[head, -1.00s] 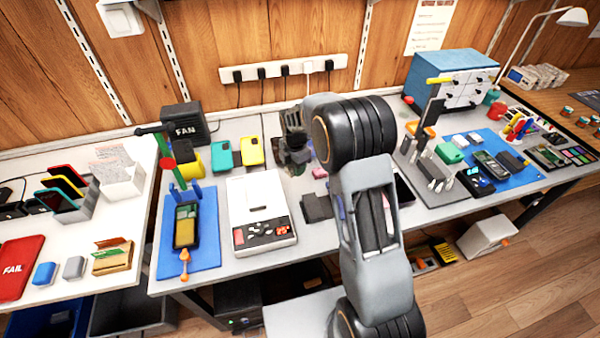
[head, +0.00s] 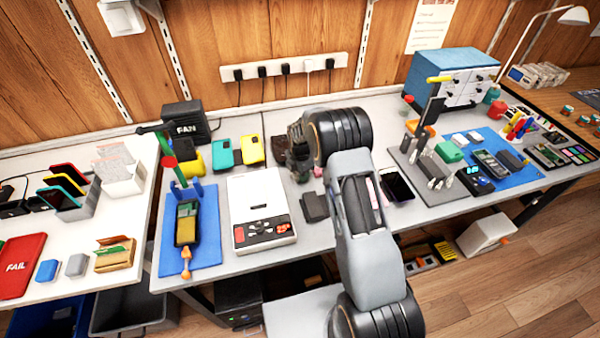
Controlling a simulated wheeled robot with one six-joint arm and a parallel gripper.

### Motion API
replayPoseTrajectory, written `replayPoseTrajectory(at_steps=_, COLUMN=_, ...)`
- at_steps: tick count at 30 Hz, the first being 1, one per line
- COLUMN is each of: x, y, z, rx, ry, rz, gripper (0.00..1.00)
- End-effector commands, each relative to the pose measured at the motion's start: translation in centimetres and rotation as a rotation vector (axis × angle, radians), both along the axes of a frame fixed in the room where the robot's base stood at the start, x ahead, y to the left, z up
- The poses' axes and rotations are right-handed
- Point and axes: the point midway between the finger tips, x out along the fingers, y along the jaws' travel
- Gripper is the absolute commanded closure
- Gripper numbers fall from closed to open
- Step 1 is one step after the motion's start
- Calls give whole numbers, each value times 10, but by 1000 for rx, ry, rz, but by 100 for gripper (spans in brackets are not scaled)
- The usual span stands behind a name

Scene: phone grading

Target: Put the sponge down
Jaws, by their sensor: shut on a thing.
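My gripper (head: 300,168) points down over the middle of the grey worktable (head: 330,232), behind my arm's wrist. It is small and dark here, and its fingertips are hard to make out. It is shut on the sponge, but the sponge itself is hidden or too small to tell. I cannot tell whether the sponge touches the table.
Left of my gripper are a white device with a red display (head: 258,190) and yellow and teal phones (head: 223,152). Dark blocks (head: 314,206) lie just in front of it. A dark phone (head: 397,184) lies right of my arm. A blue mat (head: 520,178) lies further right.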

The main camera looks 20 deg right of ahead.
Motion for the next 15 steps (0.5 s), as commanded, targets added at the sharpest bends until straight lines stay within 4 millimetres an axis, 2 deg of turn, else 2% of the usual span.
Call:
replayPoseTrajectory(at_steps=8, x=0, y=0, z=-4, rx=0, ry=0, rz=0, gripper=85)
replayPoseTrajectory(at_steps=9, x=0, y=0, z=-4, rx=0, ry=0, rz=0, gripper=61)
replayPoseTrajectory(at_steps=15, x=0, y=0, z=-3, rx=0, ry=0, rz=0, gripper=42)
